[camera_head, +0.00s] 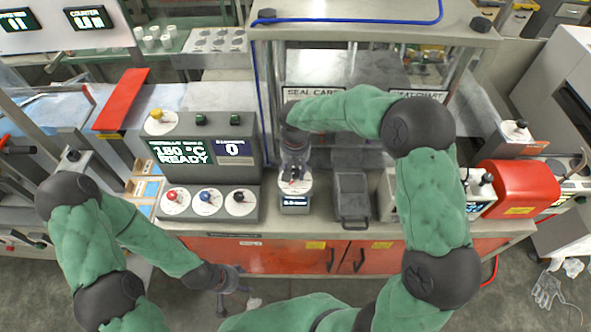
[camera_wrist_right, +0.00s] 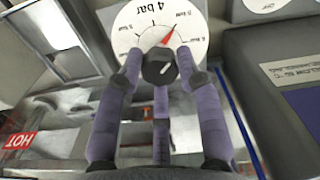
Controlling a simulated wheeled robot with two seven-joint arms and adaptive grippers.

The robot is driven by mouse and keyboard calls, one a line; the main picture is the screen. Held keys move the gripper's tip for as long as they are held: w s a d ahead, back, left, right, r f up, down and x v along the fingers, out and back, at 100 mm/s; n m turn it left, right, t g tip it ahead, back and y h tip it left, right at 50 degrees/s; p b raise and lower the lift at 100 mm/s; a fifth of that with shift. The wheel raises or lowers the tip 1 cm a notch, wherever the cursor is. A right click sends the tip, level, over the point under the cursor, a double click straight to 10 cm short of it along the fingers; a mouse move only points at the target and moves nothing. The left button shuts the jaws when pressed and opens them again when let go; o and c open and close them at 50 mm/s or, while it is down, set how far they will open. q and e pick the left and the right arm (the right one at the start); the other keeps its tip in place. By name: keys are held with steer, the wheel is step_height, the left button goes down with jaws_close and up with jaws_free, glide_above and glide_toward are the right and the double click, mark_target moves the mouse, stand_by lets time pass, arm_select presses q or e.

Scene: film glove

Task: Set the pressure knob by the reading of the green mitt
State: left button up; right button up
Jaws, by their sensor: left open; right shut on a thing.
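The pressure dial (camera_head: 304,186) is a white round plate on a grey stand at the middle of the bench. In the right wrist view the dial (camera_wrist_right: 135,22) shows "4 bar" and smaller, tilted bar labels. Its black knob (camera_wrist_right: 160,68) has a white mark, and a red pointer (camera_wrist_right: 169,35) leans to the upper right. My right gripper (camera_head: 293,168) reaches down over the dial, its fingers (camera_wrist_right: 157,75) shut around the knob. My left gripper (camera_head: 236,288) is open and empty, low in front of the red cabinet. I cannot make out a green mitt.
Left of the dial stands a grey panel (camera_head: 165,124) reading "180 °C READY" and "0", with red, blue and black knobs below. A grey tray (camera_head: 352,190) sits right of the dial. A red machine (camera_head: 520,188) stands further right. Pale gloves (camera_head: 545,289) lie at the far right.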

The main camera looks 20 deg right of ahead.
mark_target(295, 171)
steer(key=shift+w, duration=0.1)
steer(key=o, duration=1.1)
steer(key=shift+w, duration=0.1)
steer(key=shift+o, duration=0.2)
steer(key=shift+r, duration=0.1)
step_height(295, 171, up, 12)
